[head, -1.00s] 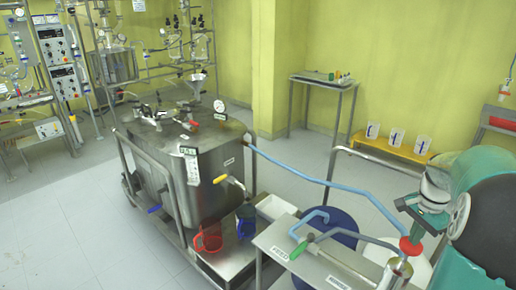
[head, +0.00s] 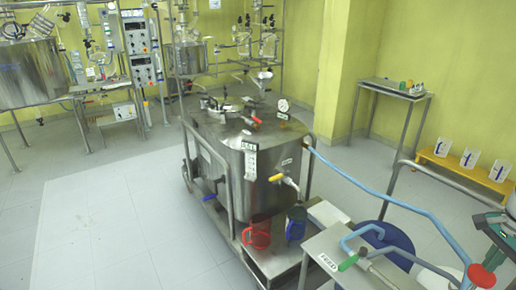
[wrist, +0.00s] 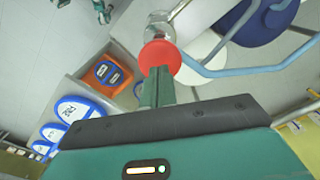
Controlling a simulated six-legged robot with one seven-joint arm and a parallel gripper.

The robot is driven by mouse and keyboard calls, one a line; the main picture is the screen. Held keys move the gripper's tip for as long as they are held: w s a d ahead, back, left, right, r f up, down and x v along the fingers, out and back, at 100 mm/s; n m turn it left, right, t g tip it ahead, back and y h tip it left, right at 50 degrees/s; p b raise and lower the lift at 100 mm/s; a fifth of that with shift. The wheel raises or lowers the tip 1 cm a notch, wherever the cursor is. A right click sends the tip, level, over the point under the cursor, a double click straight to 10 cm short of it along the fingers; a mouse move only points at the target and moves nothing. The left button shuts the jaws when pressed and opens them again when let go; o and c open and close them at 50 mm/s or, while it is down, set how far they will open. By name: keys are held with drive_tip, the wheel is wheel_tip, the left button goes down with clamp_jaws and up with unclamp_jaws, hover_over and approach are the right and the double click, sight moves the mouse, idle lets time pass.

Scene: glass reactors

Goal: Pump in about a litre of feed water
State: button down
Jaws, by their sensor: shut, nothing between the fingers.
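A red round pump knob (head: 481,276) sits at the lower right of the head view. It also shows in the wrist view (wrist: 160,56), with clear glass or metal beyond it. My gripper (head: 493,259) is shut and empty, its fingertips right at the knob; in the wrist view the closed green fingers (wrist: 157,82) overlap its near edge. I cannot tell whether they touch it. The pump body is mostly out of the head view. A blue hose (head: 375,188) runs between the steel reactor (head: 235,165) and the pump area. A FEED label (head: 328,263) marks the bench.
A green-handled valve (head: 347,263) and a bent blue pipe stand on the metal bench. A blue drum (head: 387,238) is behind it. Red and blue jugs (head: 257,233) stand on the reactor cart's shelf. Open floor (head: 120,230) lies to the left.

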sight(476, 283)
drive_tip(key=shift+f, duration=4.15)
drive_tip(key=shift+r, duration=4.4)
drive_tip(key=shift+f, duration=4.45)
drive_tip(key=shift+r, duration=4.5)
drive_tip(key=shift+r, duration=3)
